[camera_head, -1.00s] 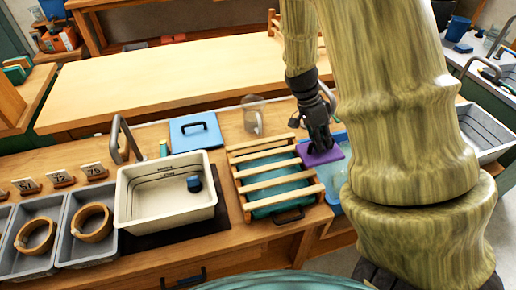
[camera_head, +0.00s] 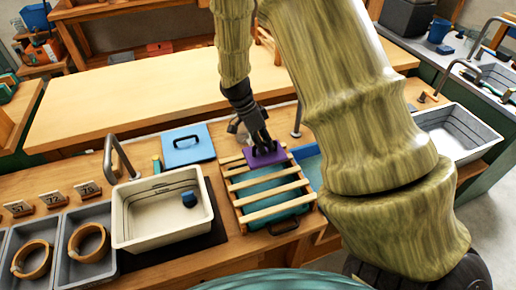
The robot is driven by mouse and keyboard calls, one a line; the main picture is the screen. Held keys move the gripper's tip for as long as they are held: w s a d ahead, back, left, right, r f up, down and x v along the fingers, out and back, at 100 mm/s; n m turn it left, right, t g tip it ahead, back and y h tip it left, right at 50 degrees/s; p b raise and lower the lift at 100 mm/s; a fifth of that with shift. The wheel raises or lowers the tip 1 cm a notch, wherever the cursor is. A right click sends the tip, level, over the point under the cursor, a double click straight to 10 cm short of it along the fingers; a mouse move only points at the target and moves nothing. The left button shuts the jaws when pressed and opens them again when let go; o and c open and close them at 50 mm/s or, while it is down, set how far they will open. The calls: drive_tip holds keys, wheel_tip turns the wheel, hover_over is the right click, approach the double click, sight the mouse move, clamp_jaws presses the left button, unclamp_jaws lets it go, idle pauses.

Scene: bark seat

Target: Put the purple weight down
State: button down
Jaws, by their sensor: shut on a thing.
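My gripper (camera_head: 262,146) is shut on the purple weight (camera_head: 265,156), a flat purple block. It is at the back right of the slatted wooden rack (camera_head: 262,213), which lies over a teal basin. The weight overlaps the rack's back slats in the picture. I cannot tell whether it touches them or hangs just above. The fingertips are partly hidden at the weight's top.
A cream sink (camera_head: 165,236) with a dark blue object in it stands left of the rack. Grey trays with wooden rings (camera_head: 88,243) are at far left. A blue tub (camera_head: 311,170) sits right of the rack.

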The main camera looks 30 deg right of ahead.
drive_tip(key=shift+w+a, duration=0.7)
drive_tip(key=shift+a, duration=0.05)
drive_tip(key=shift+f+p, duration=0.85)
drive_tip(key=shift+f, duration=1)
drive_tip(key=c, duration=1.5)
unclamp_jaws()
drive_tip(key=shift+f, duration=0.1)
drive_tip(key=shift+r, duration=0.2)
drive_tip(key=b+v, duration=0.3)
drive_tip(key=v, duration=0.9)
drive_tip(key=shift+f, duration=0.1)
